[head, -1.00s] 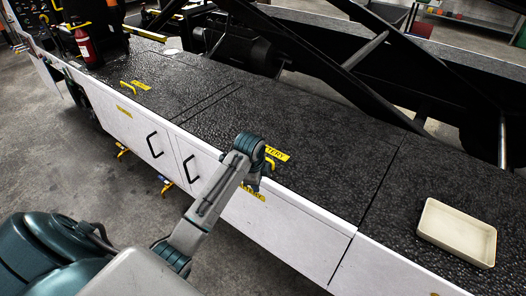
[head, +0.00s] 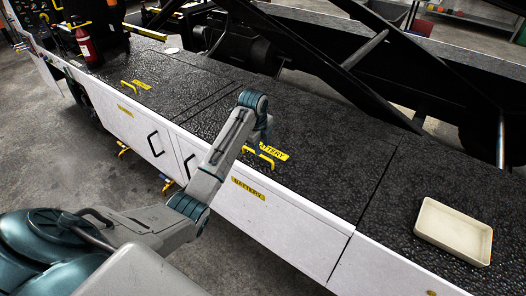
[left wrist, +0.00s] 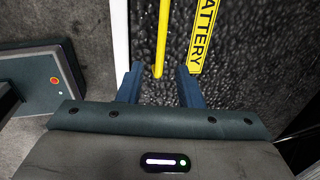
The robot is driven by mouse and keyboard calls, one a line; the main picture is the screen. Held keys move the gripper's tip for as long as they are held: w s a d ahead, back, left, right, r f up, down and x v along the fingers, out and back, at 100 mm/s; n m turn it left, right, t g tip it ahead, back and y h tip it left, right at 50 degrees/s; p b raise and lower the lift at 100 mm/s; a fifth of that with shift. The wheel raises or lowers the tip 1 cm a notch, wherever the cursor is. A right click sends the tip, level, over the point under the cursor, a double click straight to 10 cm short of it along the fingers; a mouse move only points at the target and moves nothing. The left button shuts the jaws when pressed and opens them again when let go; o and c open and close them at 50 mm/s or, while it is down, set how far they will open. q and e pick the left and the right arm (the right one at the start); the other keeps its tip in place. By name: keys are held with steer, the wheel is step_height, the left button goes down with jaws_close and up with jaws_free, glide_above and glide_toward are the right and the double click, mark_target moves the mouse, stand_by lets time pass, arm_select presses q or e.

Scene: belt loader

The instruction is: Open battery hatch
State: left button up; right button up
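The battery hatch (head: 325,165) is a black textured lid panel on top of the loader, lying flat with its neighbours. Its yellow BATTERY label (head: 273,151) and yellow bar handle (head: 259,156) sit near the front edge. In the left wrist view the handle (left wrist: 162,40) and label (left wrist: 203,35) show close up. My left gripper (left wrist: 159,72) is open and empty, pointing along the handle, whose near end lies between the two fingertips. In the head view the gripper (head: 262,135) is above the handle, its fingers partly hidden behind the wrist. My right gripper is not in view.
A cream tray (head: 454,232) rests on the deck at the right. Another yellow handle (head: 130,86) is on a panel farther left. White side doors with black handles (head: 155,145) run below. Black lift beams (head: 330,75) stand behind the deck. A red extinguisher (head: 84,44) stands back left.

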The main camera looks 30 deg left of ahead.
arm_select(q)
steer(key=f, duration=0.2)
steer(key=w+f, duration=0.1)
steer(key=f, duration=0.2)
steer(key=shift+p, duration=0.35)
jaws_close()
